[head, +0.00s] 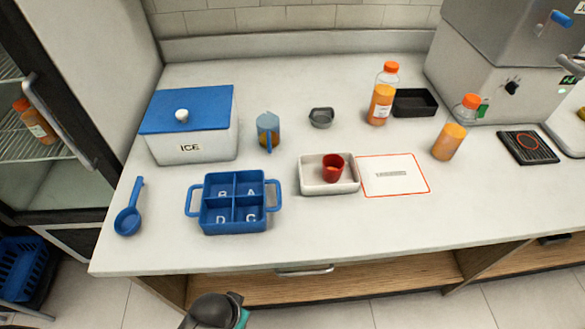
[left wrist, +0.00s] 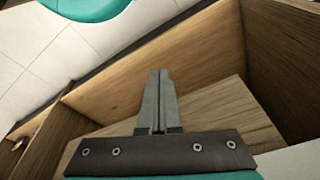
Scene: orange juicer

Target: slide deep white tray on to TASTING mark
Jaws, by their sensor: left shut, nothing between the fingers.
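The deep white tray (head: 317,189) sits on the counter near its middle, with a red cup (head: 333,168) standing inside it. The TASTING mark (head: 410,184) is a white rectangle with a red outline, flat on the counter directly right of the tray; its printed word is too small to read. The tray's right side is at the mark's left edge. My left gripper (left wrist: 159,80) is shut and empty in the left wrist view, with wooden shelf panels behind it. A dark and teal part of my arm shows at the bottom of the head view, below the counter's front edge. My right gripper is not in view.
A blue four-part caddy (head: 235,228) stands left of the tray. Behind are a jug (head: 268,128), a small grey bowl (head: 321,117) and juice bottles (head: 381,98) (head: 449,140). A blue-lidded ICE box (head: 190,147) stands at the left. The counter in front of tray and mark is clear.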

